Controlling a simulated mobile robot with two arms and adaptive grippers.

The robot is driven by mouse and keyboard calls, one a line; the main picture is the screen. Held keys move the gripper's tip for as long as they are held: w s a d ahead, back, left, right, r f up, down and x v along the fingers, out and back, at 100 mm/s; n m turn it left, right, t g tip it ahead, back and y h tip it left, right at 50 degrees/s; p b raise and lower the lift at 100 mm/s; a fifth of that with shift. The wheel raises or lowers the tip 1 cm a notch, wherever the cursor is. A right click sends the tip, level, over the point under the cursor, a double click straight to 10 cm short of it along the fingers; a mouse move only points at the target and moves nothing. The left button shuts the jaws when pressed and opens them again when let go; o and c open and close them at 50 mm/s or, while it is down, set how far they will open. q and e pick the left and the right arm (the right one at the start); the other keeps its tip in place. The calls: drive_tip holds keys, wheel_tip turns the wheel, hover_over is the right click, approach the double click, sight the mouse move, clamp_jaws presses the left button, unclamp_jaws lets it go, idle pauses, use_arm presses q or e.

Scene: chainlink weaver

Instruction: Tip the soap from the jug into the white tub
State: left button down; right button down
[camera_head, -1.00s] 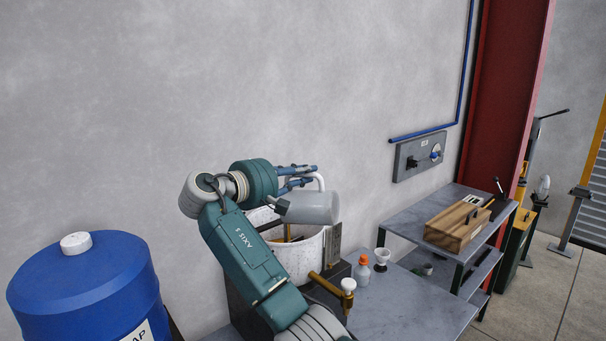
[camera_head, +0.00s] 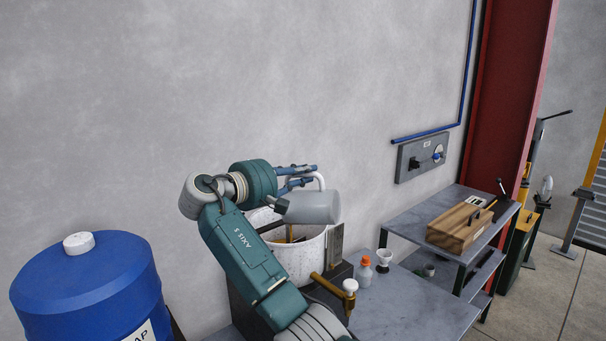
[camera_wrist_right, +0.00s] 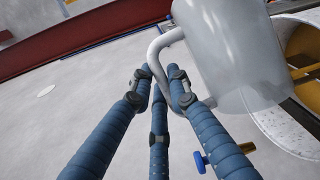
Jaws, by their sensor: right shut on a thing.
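The jug (camera_head: 313,208) is pale grey, with a white handle. It lies tipped on its side above the white tub (camera_head: 308,262), its handle on the upper side. My right gripper (camera_head: 308,176) is shut on the handle, as the right wrist view also shows at the handle (camera_wrist_right: 164,52). The tub is white with dark speckles; my arm hides its left part, and some brown and dark parts show inside. In the right wrist view the tub's wall (camera_wrist_right: 283,128) is at the right, below the jug. I cannot see any soap flowing. My left gripper is not in view.
A blue drum (camera_head: 90,290) with a white cap stands at the left. A brass tap (camera_head: 333,284) juts from the front of the tub. An orange-capped bottle (camera_head: 364,274) and a small white cup (camera_head: 384,260) stand on the grey bench (camera_head: 420,312). A wooden box (camera_head: 460,230) sits on the shelf.

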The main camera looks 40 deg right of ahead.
sight(322, 184)
drive_tip(key=shift+w+a+r+n+h, duration=0.15)
drive_tip(key=shift+w+a+n+h, duration=0.15)
drive_tip(key=shift+w+a+n, duration=0.4)
idle(2.1)
drive_tip(key=shift+w+d+r, duration=0.1)
drive_tip(key=shift+r, duration=0.05)
idle(0.6)
drive_tip(key=s+d+f+m, duration=0.1)
drive_tip(key=s, duration=0.1)
drive_tip(key=s+d+m+y, duration=0.1)
drive_tip(key=s+m, duration=0.1)
drive_tip(key=s+d+f+m+y, duration=0.1)
drive_tip(key=s+d, duration=0.1)
drive_tip(key=shift+f+m+t, duration=0.3)
drive_tip(key=shift+t, duration=0.1)
drive_tip(key=s+d+f+m+t+y+b, duration=0.2)
drive_tip(key=s+d+m+t+y+b, duration=0.1)
drive_tip(key=s+m+t+y+b, duration=0.2)
drive_tip(key=m+b, duration=0.2)
drive_tip(key=m, duration=0.2)
drive_tip(key=shift+d+f+m+b, duration=0.3)
drive_tip(key=shift+f, duration=0.05)
